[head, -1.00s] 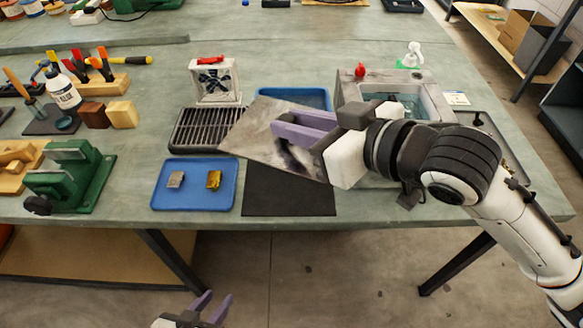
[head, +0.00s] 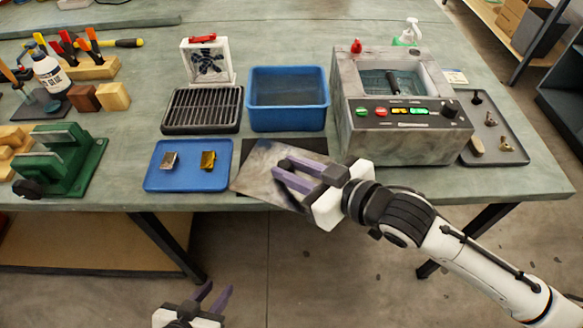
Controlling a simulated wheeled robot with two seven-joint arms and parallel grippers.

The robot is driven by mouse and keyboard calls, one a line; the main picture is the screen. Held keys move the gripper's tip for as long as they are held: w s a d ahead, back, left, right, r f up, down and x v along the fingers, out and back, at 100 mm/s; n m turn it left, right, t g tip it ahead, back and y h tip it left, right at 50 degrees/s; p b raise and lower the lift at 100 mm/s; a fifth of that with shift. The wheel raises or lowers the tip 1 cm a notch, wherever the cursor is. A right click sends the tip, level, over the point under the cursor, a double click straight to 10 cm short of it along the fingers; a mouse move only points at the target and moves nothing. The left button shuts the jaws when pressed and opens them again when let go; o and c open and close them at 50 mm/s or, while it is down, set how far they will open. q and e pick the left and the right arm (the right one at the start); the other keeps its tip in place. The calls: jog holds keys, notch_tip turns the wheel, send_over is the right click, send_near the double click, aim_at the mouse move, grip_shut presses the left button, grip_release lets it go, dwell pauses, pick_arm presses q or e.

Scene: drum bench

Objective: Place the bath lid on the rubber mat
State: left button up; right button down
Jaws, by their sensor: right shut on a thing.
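The bath lid (head: 262,180), a flat grey plate with dark smudges, is in my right gripper (head: 282,172), which is shut on it. It is turned askew over the rubber mat and covers most of it. I cannot tell whether it touches the mat. Its left corner comes close to the blue tray's right edge. My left gripper (head: 217,288) is open and empty, low in front of the table. The bath (head: 405,150) stands open at the right, a dark handle inside it.
A blue tray (head: 185,184) with two small metal blocks lies left of the mat. A blue tub (head: 288,122) and a black grate (head: 203,128) stand behind. A grey tray (head: 512,151) with small parts lies right of the bath.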

jog(key=c, duration=1.5)
grip_release()
jog(key=shift+f, duration=0.1)
jog(key=shift+c, duration=0.2)
jog(key=shift+s+d+r, duration=0.1)
jog(key=shift+d+r, duration=0.05)
jog(key=shift+r, duration=0.05)
jog(key=v, duration=1.1)
jog(key=shift+s+r, duration=0.2)
jog(key=shift+d+f, duration=0.1)
jog(key=shift+d, duration=0.05)
